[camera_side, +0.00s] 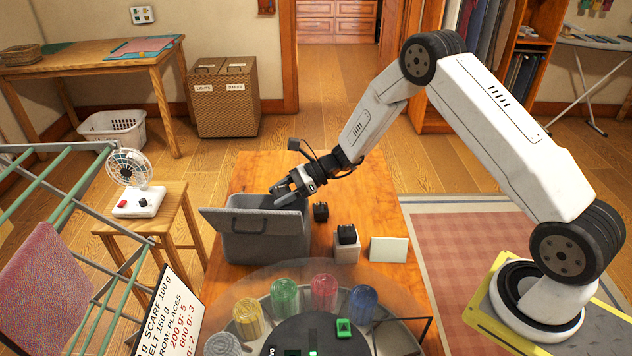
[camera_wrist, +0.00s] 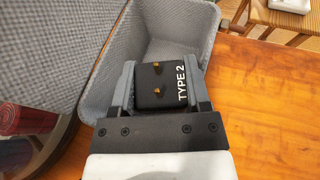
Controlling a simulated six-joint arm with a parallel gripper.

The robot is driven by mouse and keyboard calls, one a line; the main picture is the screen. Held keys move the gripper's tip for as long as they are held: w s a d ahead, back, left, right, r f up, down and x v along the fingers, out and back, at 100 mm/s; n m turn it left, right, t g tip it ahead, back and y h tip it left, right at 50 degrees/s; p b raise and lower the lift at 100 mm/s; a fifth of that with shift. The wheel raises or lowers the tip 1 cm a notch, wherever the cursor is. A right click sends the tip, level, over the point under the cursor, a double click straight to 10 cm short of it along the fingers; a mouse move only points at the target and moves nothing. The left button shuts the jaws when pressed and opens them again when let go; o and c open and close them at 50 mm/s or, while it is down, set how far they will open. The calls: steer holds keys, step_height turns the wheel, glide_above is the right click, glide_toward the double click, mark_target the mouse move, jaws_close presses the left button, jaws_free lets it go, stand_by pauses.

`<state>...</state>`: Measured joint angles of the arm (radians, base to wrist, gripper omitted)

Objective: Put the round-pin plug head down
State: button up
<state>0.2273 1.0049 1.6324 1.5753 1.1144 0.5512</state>
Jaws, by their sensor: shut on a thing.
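My gripper (camera_side: 288,190) is over the open grey fabric box (camera_side: 262,247) on the wooden table. In the wrist view my gripper (camera_wrist: 163,78) is shut on a black plug head (camera_wrist: 160,88) marked "TYPE 2", with two round brass pins facing the camera. The plug head is between the two grey fingers, over the opening of the fabric box (camera_wrist: 150,16). Whether it touches the box is hard to tell. In the side view the held plug head is hard to make out.
Another black plug head (camera_side: 320,211) lies right of the box. A black piece (camera_side: 347,234) sits on a white block, beside a pale plate (camera_side: 389,250). A carousel of coloured jars (camera_side: 323,291) is at the front. The box's lid (camera_side: 225,220) stands open.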

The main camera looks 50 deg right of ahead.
steer(key=shift+f, duration=0.4)
steer(key=o, duration=1.2)
steer(key=shift+o, duration=0.2)
steer(key=shift+r, duration=0.15)
steer(key=shift+r, duration=0.5)
steer(key=v, duration=1.2)
steer(key=shift+s+a+f, duration=0.1)
